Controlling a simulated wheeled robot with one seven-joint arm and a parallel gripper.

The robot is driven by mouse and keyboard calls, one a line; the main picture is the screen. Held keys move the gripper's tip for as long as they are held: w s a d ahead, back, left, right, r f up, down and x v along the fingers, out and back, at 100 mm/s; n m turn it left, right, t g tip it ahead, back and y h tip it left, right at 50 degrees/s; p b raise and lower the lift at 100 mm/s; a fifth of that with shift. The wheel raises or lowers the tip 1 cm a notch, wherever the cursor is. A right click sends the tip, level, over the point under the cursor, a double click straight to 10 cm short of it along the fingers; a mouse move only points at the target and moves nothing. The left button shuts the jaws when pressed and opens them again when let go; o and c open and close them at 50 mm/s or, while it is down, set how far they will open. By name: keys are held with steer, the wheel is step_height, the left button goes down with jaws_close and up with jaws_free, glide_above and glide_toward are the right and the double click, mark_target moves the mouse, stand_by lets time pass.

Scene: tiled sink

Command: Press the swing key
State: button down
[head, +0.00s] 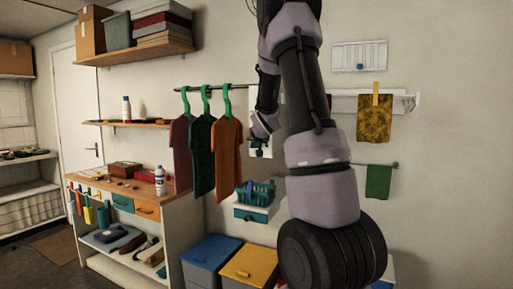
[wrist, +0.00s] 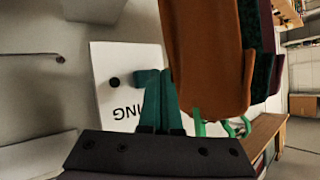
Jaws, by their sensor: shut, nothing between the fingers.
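A white panel (wrist: 105,60) with dark lettering ending in "ING", upside down in the wrist view, is partly covered by my fingers and a garment. A small round black spot (wrist: 114,82) sits on the panel, left of the fingers; I cannot tell whether it is the key. My gripper (wrist: 155,78) is shut and empty, its teal fingers in front of the panel. I cannot tell whether they touch it. In the head view my gripper (head: 258,149) is in front of a white panel (head: 268,149) on the wall, right of the hanging shirts.
An orange shirt (head: 228,155) on a green hanger hangs close left of my gripper and fills the upper middle of the wrist view (wrist: 208,55). Below is a drawer unit with a teal basket (head: 257,192). A green cloth (head: 378,182) hangs on a rail at the right.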

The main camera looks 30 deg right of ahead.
steer(key=shift+w+d, duration=0.5)
steer(key=shift+d, duration=0.1)
stand_by(0.8)
steer(key=shift+s+a, duration=0.65)
steer(key=shift+a, duration=0.15)
steer(key=s+a, duration=0.3)
steer(key=a, duration=0.1)
steer(key=shift+s+a, duration=0.35)
steer(key=shift+a, duration=0.05)
stand_by(0.5)
